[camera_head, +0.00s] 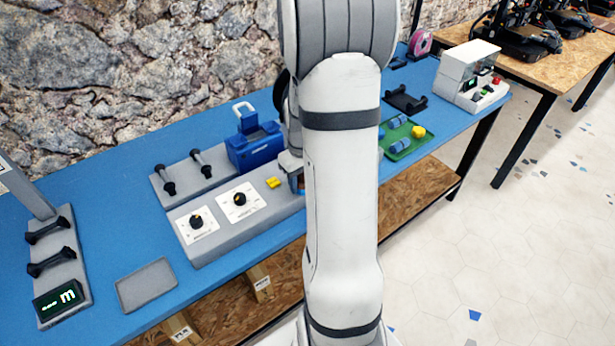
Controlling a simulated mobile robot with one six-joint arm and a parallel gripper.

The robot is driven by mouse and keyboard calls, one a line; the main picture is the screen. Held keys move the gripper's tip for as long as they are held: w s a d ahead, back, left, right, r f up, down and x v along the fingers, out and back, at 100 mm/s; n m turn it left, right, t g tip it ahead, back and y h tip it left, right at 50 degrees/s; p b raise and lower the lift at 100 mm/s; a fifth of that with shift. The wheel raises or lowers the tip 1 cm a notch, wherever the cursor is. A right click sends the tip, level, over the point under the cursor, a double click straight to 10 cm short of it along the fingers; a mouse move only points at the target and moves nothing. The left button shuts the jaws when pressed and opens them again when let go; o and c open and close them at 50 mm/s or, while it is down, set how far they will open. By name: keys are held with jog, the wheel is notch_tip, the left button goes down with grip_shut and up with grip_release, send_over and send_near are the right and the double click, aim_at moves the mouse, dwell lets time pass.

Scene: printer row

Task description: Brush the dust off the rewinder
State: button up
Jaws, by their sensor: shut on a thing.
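The rewinder (212,245) looks to be the grey machine on the blue table, left of my arm. It has two dark-tipped spindles at the back and two black knobs on white dial plates in front. A small yellow part (273,182) sits near its right side. I cannot make out dust on it. My gripper (293,170) is mostly hidden behind my white arm, at the rewinder's right end. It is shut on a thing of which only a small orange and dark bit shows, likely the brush. Whether this touches the rewinder is hidden.
A blue box (256,150) with a raised handle-like part stands behind the rewinder. A grey tray (146,285) and a grey device with a display (62,297) lie left. Right of my arm are a green tray (405,150) and a grey-white machine (468,75). A stone wall stands behind.

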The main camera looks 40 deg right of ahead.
aim_at(282, 201)
jog(key=shift+s+a+f, duration=0.1)
jog(key=shift+a+f, duration=0.05)
jog(key=shift+a, duration=0.75)
jog(key=shift+s+a+f, duration=0.1)
jog(key=shift+a, duration=0.8)
jog(key=shift+s+a+r, duration=0.1)
jog(key=shift+a, duration=1.5)
jog(key=shift+r+p, duration=2)
jog(key=shift+r, duration=1.05)
notch_tip(282, 201, up, 3)
jog(key=shift+r+p, duration=0.1)
jog(key=shift+p, duration=1)
jog(key=shift+f, duration=0.2)
